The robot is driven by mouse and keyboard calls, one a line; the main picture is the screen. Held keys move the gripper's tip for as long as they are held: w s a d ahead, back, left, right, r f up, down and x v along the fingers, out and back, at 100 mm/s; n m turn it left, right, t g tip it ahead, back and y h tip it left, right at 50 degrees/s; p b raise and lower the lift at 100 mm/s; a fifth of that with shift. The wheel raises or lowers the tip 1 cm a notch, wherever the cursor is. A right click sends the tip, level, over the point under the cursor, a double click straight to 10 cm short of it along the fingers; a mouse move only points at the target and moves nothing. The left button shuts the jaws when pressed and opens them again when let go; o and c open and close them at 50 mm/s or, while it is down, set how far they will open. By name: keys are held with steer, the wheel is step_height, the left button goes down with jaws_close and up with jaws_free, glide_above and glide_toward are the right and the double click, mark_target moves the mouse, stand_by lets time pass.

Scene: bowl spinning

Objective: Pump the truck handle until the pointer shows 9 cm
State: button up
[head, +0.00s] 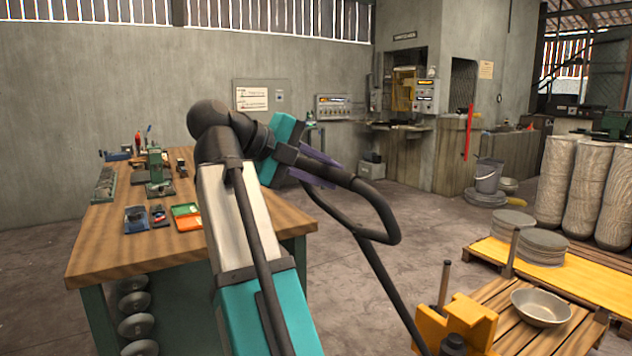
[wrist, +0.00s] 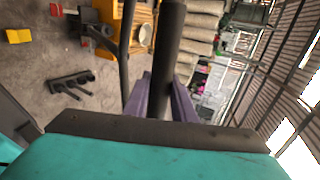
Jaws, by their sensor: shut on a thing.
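The truck handle (head: 385,215) is a dark loop on a long bar that slopes down to the yellow truck (head: 455,322) at the lower right. My gripper (head: 320,168) has purple fingers shut on the upper left bar of the loop. In the wrist view the purple fingers (wrist: 160,100) stand on both sides of the dark handle bar (wrist: 170,50). The yellow truck body also shows at the top of the wrist view (wrist: 105,12). A thin upright rod (head: 444,285) rises by the truck. I cannot make out a pointer or a centimetre scale.
A wooden workbench (head: 110,255) with tools and small trays stands at the left, close to my arm. A wooden pallet (head: 500,300) with a metal bowl (head: 541,307) lies by the truck. Round stacks (head: 540,245) stand behind on a yellow board. Open floor lies beyond the handle.

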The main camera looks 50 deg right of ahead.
steer(key=s+d+r, duration=0.1)
steer(key=d+r, duration=0.3)
steer(key=d, duration=0.2)
steer(key=shift+s+d+p, duration=0.3)
steer(key=shift+d, duration=0.1)
steer(key=shift+d+r, duration=0.15)
steer(key=shift+s+d+r+p, duration=0.1)
steer(key=shift+s+d+r, duration=0.6)
steer(key=shift+d, duration=1.2)
steer(key=shift+s+d+r+p, duration=0.15)
steer(key=shift+s+d+r, duration=0.2)
steer(key=shift+d+r, duration=1.05)
steer(key=shift+s+d+r+p, duration=0.1)
steer(key=shift+s+d+r, duration=0.3)
steer(key=shift+d, duration=2.05)
steer(key=shift+c, duration=0.2)
steer(key=shift+s+f, duration=0.15)
steer(key=shift+s+d+r, duration=0.1)
steer(key=shift+d+r, duration=0.1)
steer(key=shift+d, duration=0.2)
steer(key=shift+o, duration=0.2)
steer(key=s+d+r, duration=0.3)
steer(key=d, duration=0.8)
steer(key=shift+d, duration=0.4)
